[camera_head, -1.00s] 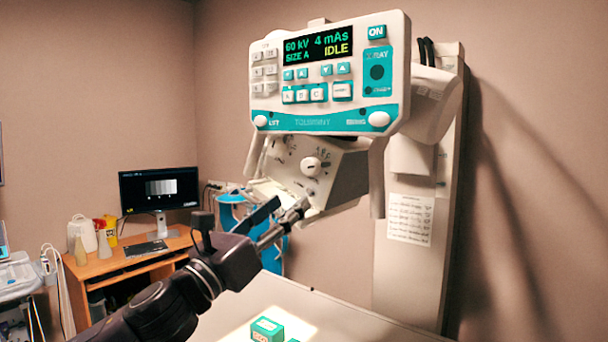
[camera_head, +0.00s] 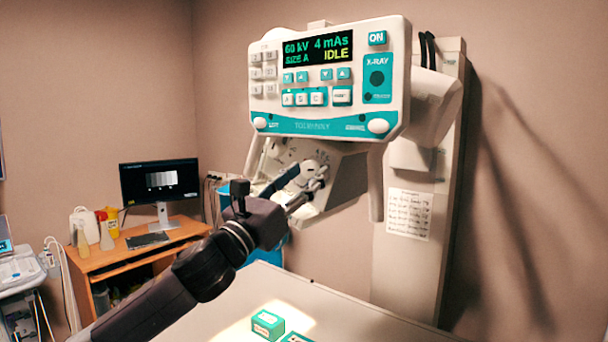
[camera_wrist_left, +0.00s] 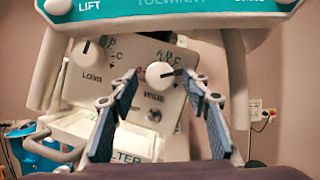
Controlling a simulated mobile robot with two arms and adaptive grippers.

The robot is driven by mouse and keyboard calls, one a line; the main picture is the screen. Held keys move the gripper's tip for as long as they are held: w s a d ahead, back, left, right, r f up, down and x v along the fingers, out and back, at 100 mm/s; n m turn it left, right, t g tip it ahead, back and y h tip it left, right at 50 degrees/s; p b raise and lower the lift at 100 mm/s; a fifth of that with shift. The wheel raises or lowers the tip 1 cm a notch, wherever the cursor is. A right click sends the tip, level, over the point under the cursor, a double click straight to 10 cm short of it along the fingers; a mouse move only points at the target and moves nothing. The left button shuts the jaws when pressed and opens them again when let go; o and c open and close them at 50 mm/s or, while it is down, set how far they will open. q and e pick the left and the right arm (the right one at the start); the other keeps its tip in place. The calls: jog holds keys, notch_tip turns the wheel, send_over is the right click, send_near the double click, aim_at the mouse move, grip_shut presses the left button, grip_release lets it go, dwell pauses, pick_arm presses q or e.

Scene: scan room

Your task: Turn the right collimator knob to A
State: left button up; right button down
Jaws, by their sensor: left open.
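The right collimator knob (camera_wrist_left: 158,76) is a round white knob above the word WIDE, with letters A, B, C over it. In the head view my left gripper (camera_head: 309,186) is at the collimator face (camera_head: 345,180). My right gripper is in neither view.
The left knob (camera_wrist_left: 89,53), marked LONG, sits beside it. The control panel (camera_head: 330,80) overhangs the collimator and reads SIZE A, IDLE. Below is a pale table (camera_head: 215,325) with a green box (camera_head: 267,324). A desk with a monitor (camera_head: 158,183) stands at left.

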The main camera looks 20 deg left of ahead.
pick_arm(q)
jog(key=c, duration=1.2)
jog(key=shift+o, duration=0.2)
